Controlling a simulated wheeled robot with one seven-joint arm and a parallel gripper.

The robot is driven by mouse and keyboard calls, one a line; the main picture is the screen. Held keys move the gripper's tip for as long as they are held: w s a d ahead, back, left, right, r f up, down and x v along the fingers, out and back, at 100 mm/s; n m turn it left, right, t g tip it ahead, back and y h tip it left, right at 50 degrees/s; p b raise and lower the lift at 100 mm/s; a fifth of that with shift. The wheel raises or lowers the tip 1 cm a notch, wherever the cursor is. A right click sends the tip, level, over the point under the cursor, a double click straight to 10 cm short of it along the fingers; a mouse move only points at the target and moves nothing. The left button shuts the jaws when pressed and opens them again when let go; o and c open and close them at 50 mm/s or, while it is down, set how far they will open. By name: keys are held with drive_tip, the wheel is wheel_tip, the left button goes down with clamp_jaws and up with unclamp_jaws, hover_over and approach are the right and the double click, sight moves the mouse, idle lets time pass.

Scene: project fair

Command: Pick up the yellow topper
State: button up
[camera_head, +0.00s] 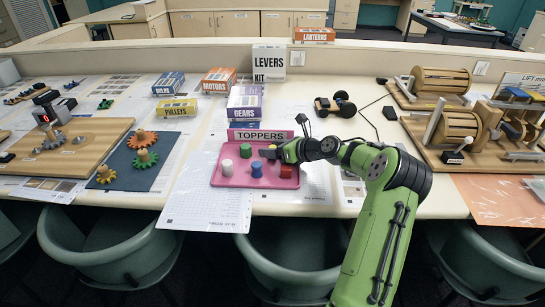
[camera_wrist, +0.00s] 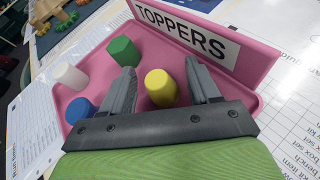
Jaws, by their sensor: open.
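The yellow topper (camera_wrist: 160,87) is a short cylinder standing in the pink tray (camera_wrist: 253,85) in the wrist view. My gripper (camera_wrist: 165,78) is open, with one finger on each side of the yellow topper. The fingers seem apart from it; whether they touch cannot be told. In the head view my gripper (camera_head: 283,153) is over the right part of the pink tray (camera_head: 235,180) and mostly hides the yellow topper.
Green (camera_head: 246,151), white (camera_head: 227,165), blue (camera_head: 257,169) and red (camera_head: 286,171) toppers share the tray. The tray's upright TOPPERS sign (camera_head: 260,134) rises behind them. Boxes, including a purple GEARS box (camera_head: 244,104), stand farther back. Papers lie around the tray.

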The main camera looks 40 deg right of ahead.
drive_tip(key=shift+r, duration=0.1)
drive_tip(key=c, duration=1.1)
